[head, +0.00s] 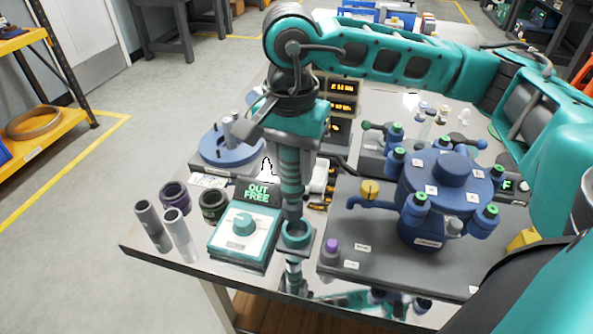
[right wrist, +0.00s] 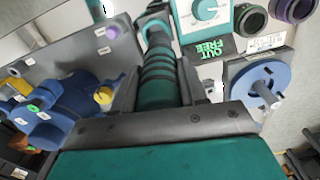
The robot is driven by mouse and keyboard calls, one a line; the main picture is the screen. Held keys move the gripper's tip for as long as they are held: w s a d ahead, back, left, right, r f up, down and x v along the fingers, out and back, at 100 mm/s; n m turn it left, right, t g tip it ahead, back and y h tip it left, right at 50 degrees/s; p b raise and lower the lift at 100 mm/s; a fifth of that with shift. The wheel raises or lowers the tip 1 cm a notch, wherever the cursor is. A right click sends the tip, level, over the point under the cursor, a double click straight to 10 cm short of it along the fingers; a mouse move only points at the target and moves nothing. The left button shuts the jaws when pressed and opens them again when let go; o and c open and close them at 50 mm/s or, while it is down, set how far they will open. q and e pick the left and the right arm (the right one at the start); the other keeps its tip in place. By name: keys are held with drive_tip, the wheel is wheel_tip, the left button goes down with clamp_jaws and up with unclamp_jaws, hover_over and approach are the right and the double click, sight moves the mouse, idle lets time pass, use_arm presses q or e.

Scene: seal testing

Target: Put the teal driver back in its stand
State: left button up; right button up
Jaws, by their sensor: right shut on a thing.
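The teal driver (head: 290,170) has a ribbed handle and hangs roughly upright, shaft down, from my right gripper (head: 288,138). In the right wrist view the ribbed driver (right wrist: 158,82) lies between the fingers of the right gripper (right wrist: 158,68), which is shut on it. The stand (head: 297,236), a teal ring on a small grey base near the table's front edge, is directly below. The driver's lower end overlaps the ring's back rim in the head view; I cannot tell whether it is inside the ring. My left gripper is not in view.
A teal-and-white control box (head: 243,236) with a dial and an "OUT FREE" display stands close left of the stand. A dark plate with a blue vessel (head: 445,190) and a purple-capped post (head: 331,249) stands close right. Grey tubes (head: 180,234) and dark rings are further left.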

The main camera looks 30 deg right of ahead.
sight(296, 185)
drive_tip(key=shift+s+d+m, duration=0.2)
drive_tip(key=shift+s+m, duration=0.1)
drive_tip(key=shift+m, duration=0.6)
drive_tip(key=shift+f+b, duration=1.25)
drive_tip(key=shift+f, duration=0.8)
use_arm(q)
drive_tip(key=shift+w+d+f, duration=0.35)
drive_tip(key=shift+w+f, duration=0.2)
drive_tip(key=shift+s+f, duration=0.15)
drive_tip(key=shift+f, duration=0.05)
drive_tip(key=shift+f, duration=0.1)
use_arm(e)
drive_tip(key=shift+f, duration=0.15)
